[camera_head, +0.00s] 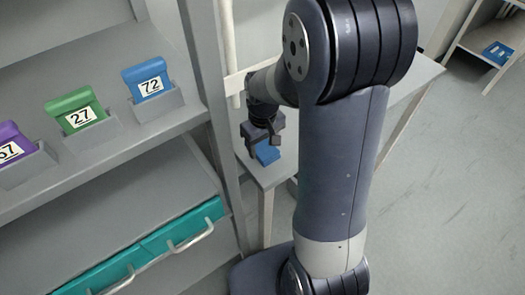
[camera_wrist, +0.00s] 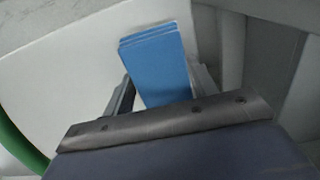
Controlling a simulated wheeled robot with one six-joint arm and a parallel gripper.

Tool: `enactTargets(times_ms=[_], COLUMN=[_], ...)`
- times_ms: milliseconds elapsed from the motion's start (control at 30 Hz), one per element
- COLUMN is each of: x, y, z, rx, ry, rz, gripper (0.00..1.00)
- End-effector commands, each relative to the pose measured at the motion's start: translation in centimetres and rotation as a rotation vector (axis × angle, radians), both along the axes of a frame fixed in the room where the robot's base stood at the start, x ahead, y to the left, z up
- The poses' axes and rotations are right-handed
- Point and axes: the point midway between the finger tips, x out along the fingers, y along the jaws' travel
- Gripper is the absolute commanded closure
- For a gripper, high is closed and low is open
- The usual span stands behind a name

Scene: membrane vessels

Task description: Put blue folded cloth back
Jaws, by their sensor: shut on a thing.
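The blue folded cloth (camera_wrist: 158,70) shows its stacked layers in the wrist view, between the two fingers of my gripper (camera_wrist: 158,98). In the head view the blue cloth (camera_head: 267,154) is a small patch under my gripper (camera_head: 264,146), over or on a white bench beside the grey shelf unit. My gripper is shut on the cloth. I cannot tell whether the cloth touches the surface below it. The fingers hide its sides.
Purple, green (camera_head: 76,108) and blue numbered pieces (camera_head: 150,82) sit in grey holders on the shelf at left. A teal drawer front (camera_head: 140,252) with handles is below. The white bench (camera_head: 345,115) runs behind my arm. A blue item (camera_head: 497,53) lies on a far shelf.

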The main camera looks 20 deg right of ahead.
Motion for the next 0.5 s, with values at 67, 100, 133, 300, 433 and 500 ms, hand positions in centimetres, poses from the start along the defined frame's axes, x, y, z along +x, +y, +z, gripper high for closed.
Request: enactTargets(times_ms=[67, 100, 133, 300, 433, 500], x=[-0.1, -0.1, -0.1, -0.1, 0.0, 0.0], y=[0.0, 0.0, 0.0, 0.0, 0.0, 0.0], z=[-0.9, -1.5, -1.9, -3.7, -3.9, -3.8], rx=[0.000, 0.000, -0.001, 0.000, 0.000, 0.000], ry=[0.003, 0.005, 0.005, 0.002, 0.000, 0.000], rz=[0.000, 0.000, 0.000, 0.000, 0.000, 0.000], gripper=[0.66, 0.66, 0.66, 0.66, 0.66, 0.66])
